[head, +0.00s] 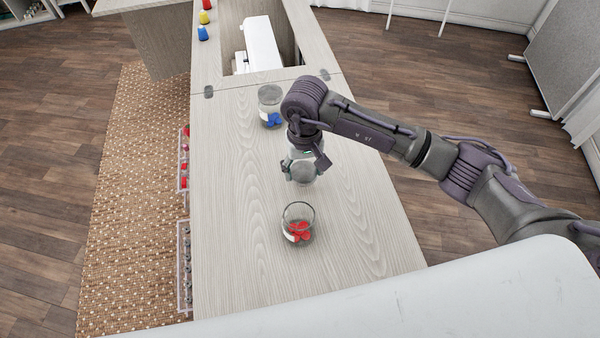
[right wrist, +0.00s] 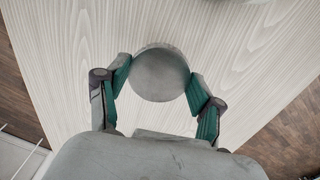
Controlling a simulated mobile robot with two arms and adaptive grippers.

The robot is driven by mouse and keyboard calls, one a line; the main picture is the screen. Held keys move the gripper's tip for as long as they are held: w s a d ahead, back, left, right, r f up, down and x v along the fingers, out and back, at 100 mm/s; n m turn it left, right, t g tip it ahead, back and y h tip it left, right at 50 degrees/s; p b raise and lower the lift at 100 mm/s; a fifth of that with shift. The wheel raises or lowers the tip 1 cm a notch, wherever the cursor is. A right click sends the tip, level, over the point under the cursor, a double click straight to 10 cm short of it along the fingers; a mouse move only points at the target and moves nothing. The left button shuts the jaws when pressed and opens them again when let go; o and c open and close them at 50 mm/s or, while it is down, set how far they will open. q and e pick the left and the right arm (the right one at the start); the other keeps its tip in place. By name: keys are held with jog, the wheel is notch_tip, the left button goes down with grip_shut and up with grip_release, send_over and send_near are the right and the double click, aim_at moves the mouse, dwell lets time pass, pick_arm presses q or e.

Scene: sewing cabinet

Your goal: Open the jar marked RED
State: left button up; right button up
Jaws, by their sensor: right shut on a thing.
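The jar with red pieces (head: 298,232) stands upright on the cabinet top, nearer to me than my right gripper. Its glass rim looks open, with no lid seen on it. My right gripper (head: 303,168) points down farther back on the top, between this jar and the one with blue pieces. It is shut on a round grey lid (head: 304,174). In the right wrist view the two green-padded fingers (right wrist: 158,76) press the sides of the lid (right wrist: 160,73). How high the lid is above the wood cannot be told. My left gripper is not in view.
A glass jar with blue pieces (head: 271,119) stands behind my right gripper. Farther back are a recess with a white sewing machine (head: 262,45) and several coloured spools (head: 203,33). Racks (head: 184,265) hang along the left edge. The top right of the red jar is clear.

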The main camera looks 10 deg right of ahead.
aim_at(304, 172)
notch_tip(304, 172, down, 5)
jog(key=shift+r+p, duration=0.2)
jog(key=shift+p, duration=0.1)
jog(key=shift+f, duration=0.3)
jog(key=o, duration=1.3)
jog(key=shift+c, duration=0.2)
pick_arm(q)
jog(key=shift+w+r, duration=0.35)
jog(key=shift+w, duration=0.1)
pick_arm(e)
jog(key=shift+r, duration=0.55)
pick_arm(q)
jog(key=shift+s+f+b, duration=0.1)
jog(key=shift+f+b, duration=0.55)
jog(key=shift+b, duration=0.1)
pick_arm(e)
notch_tip(304, 172, up, 11)
jog(key=shift+r, duration=0.15)
